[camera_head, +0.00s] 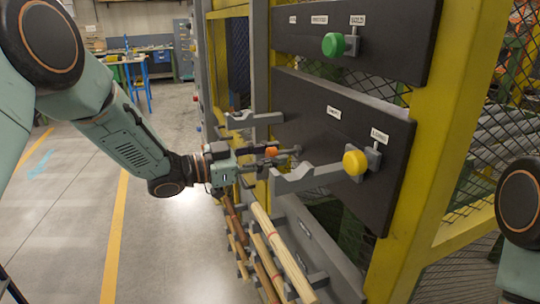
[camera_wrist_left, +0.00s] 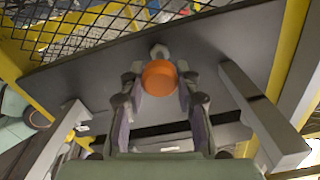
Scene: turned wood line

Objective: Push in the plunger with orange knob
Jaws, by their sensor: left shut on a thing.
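The orange knob (camera_head: 271,151) shows between the fingers of my left gripper (camera_head: 284,154), on the grey panel beyond the yellow-knob plunger. In the left wrist view the orange knob (camera_wrist_left: 159,78) is a round cap held between both fingers, and the gripper is shut on it. A short grey plunger end (camera_wrist_left: 160,51) shows just behind the knob against the dark panel. How far the plunger stands out is hard to tell. My right gripper is out of view; only part of the right arm shows at the right edge.
A yellow knob (camera_head: 355,163) and a green knob (camera_head: 334,45) sit on labelled dark panels. A grey bracket (camera_head: 306,178) juts out near my left gripper. Wooden rods (camera_head: 283,250) lie on supports below. The floor (camera_head: 70,215) at left is clear.

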